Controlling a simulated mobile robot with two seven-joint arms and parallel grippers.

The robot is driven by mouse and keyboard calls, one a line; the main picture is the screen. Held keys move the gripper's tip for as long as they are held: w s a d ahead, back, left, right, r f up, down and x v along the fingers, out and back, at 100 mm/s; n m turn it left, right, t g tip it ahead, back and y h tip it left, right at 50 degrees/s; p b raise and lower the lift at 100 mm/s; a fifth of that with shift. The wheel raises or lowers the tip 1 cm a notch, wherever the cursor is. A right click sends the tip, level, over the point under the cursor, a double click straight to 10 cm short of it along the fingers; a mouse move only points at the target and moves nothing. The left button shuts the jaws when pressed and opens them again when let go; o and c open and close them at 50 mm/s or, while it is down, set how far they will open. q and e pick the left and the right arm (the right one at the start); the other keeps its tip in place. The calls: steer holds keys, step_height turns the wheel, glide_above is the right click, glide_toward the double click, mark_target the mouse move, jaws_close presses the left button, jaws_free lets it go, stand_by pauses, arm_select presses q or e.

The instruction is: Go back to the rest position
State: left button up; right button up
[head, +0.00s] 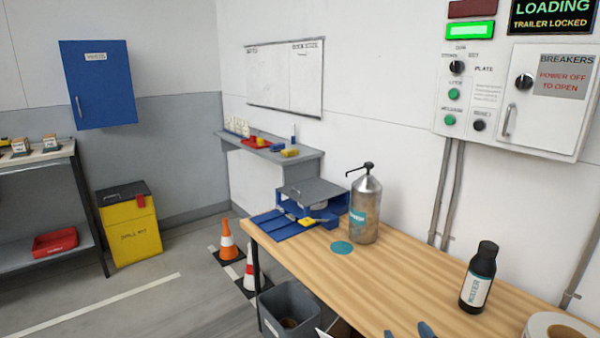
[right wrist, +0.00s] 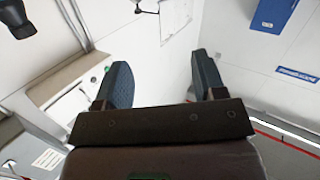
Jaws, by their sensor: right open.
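My right gripper (head: 407,332) shows only as two dark fingertips at the bottom edge of the head view, in front of the wooden bench (head: 330,272). In the right wrist view my right gripper (right wrist: 160,75) is open, its two dark fingers wide apart with nothing between them. The rest of the right arm is out of the head view. My left gripper is in neither view.
On the bench stand a metal pump bottle (head: 365,212), a dark bottle (head: 479,278) and a tape roll (head: 556,330). A grey bin (head: 290,308) and cones (head: 228,243) stand on the floor by it. A control panel (head: 473,95) hangs behind.

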steer(key=s+d+f+g+h, duration=0.1)
steer(key=s+d+f+g, duration=0.2)
steer(key=s+f, duration=0.6)
steer(key=s+d+f+m+g, duration=0.1)
steer(key=s+d+f+g, duration=0.2)
steer(key=s+f, duration=0.6)
steer(key=s, duration=0.6)
steer(key=shift+s+d+f+m+h, duration=0.2)
steer(key=shift+s+m+h, duration=0.1)
steer(key=shift+h, duration=0.1)
